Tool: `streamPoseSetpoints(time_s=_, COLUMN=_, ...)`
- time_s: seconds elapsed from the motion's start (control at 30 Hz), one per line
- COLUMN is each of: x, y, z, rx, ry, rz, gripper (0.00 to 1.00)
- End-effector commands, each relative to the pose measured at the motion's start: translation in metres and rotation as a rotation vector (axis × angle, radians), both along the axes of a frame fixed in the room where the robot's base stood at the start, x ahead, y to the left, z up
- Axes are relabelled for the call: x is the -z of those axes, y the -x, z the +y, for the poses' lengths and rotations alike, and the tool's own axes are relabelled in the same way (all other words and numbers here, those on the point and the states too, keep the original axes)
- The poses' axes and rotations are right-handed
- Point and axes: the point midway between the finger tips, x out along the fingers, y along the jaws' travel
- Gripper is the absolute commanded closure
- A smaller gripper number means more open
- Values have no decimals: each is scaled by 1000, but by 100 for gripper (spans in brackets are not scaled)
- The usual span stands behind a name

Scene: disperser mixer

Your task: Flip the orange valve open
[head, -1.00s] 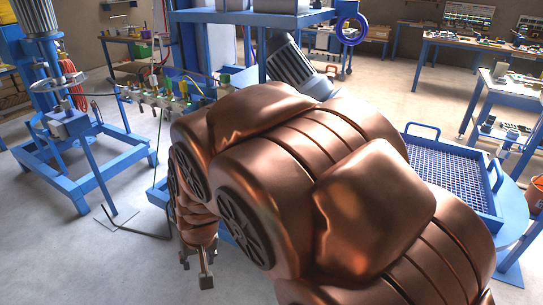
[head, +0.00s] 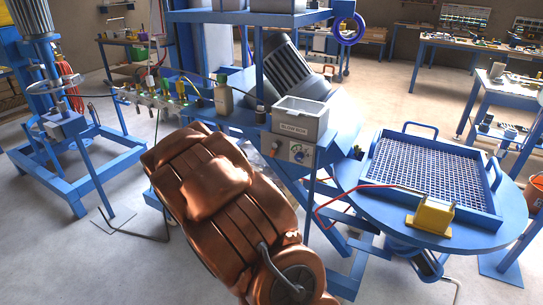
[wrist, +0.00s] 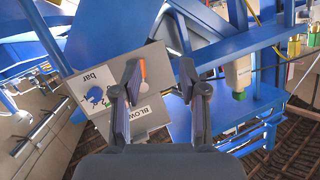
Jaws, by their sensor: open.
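A small orange lever, which looks like the valve (wrist: 143,71), shows in the wrist view against a grey box (wrist: 158,118) with a "BLOW" label and a "bar" gauge (wrist: 95,92). My gripper (wrist: 160,72) is open and empty. The orange lever shows between its fingers, close beside the left finger; I cannot tell whether they touch. In the head view, the grey box (head: 299,121) stands above a panel with a dial (head: 299,152). My copper arm is to its lower left, and my gripper is hidden in that view.
A round blue table (head: 400,228) at the right holds a mesh tray (head: 432,178) and a yellow block (head: 430,217). A manifold with coloured knobs (head: 165,97) is left of the box.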

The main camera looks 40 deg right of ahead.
Motion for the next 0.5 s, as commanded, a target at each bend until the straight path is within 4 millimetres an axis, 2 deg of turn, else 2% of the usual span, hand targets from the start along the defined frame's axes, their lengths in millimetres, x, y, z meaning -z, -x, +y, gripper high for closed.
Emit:
streamPoseSetpoints(time_s=0.1, x=-4, y=8, z=-25, rx=55, ry=106, rz=-50, gripper=58)
streamPoseSetpoints(time_s=0.2, x=-10, y=14, z=-38, rx=82, ry=175, rz=-82, gripper=58)
streamPoseSetpoints(time_s=0.5, x=-20, y=18, z=-54, rx=110, ry=252, rz=-120, gripper=58)
